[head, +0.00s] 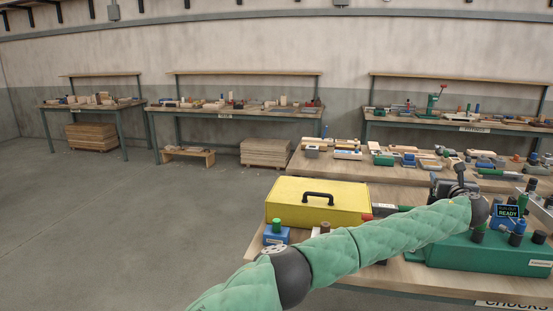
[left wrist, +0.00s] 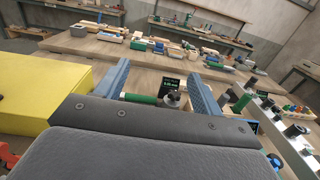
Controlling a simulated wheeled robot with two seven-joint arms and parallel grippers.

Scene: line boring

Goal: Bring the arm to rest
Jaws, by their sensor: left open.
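My left arm, in a green padded sleeve, reaches across the head view from the bottom to the right, over the front bench (head: 410,270). My left gripper (head: 457,182) is at its far end, beside a small display reading "RUN OUT READY" (head: 508,211). In the left wrist view my left gripper (left wrist: 163,82) has its two blue fingers spread wide, with nothing clamped between them. A green-handled tool (left wrist: 139,98) and a round metal part (left wrist: 172,99) show beyond the gap. My right gripper is in neither view.
A yellow toolbox (head: 300,202) stands left of the arm, with a blue block with a green knob (head: 276,234) before it. A green machine base (head: 480,255) lies at right. Several cluttered benches (head: 235,112) line the wall. The left floor (head: 110,220) is clear.

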